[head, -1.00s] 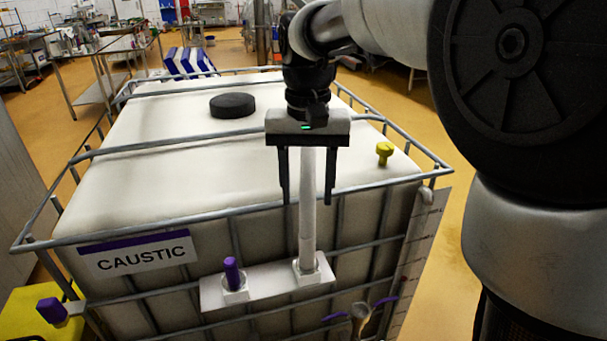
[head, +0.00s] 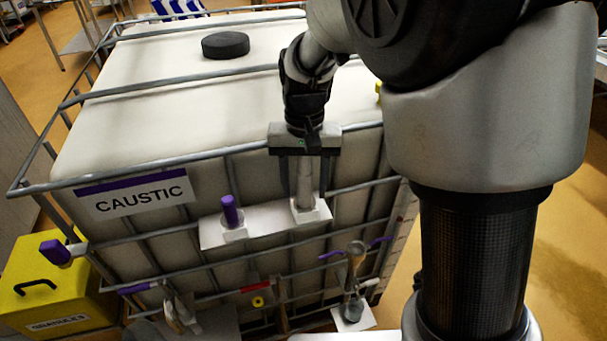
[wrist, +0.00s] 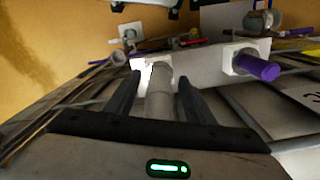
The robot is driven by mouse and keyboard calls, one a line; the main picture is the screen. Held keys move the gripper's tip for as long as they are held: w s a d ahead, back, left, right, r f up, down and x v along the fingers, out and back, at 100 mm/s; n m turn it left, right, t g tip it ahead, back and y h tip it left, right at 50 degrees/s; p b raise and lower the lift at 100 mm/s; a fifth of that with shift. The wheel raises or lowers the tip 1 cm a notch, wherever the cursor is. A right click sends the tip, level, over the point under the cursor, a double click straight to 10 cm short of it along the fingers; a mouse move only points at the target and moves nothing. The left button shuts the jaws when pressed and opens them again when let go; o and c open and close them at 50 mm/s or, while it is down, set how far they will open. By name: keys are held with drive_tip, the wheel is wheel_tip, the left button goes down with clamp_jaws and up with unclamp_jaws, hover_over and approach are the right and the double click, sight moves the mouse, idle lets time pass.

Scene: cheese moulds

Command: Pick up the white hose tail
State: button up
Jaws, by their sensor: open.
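The white hose tail (head: 305,188) stands upright in a white holder (head: 309,212) on a white bracket plate on the front of the caged tank. My gripper (head: 305,190) points down over it, with its open fingers on either side of the tail's shaft. In the wrist view the hose tail (wrist: 159,98) runs between the two dark fingers (wrist: 156,92), with a visible gap on each side. The tail's top end is hidden by the gripper body.
A purple-handled piece (head: 230,212) stands in the neighbouring holder to the left. Metal cage bars (head: 170,161) run close behind the gripper. More tools hang lower on the cage, including a purple-winged one (head: 355,262). A yellow box (head: 50,285) is at lower left.

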drive_tip(key=shift+f, duration=0.55)
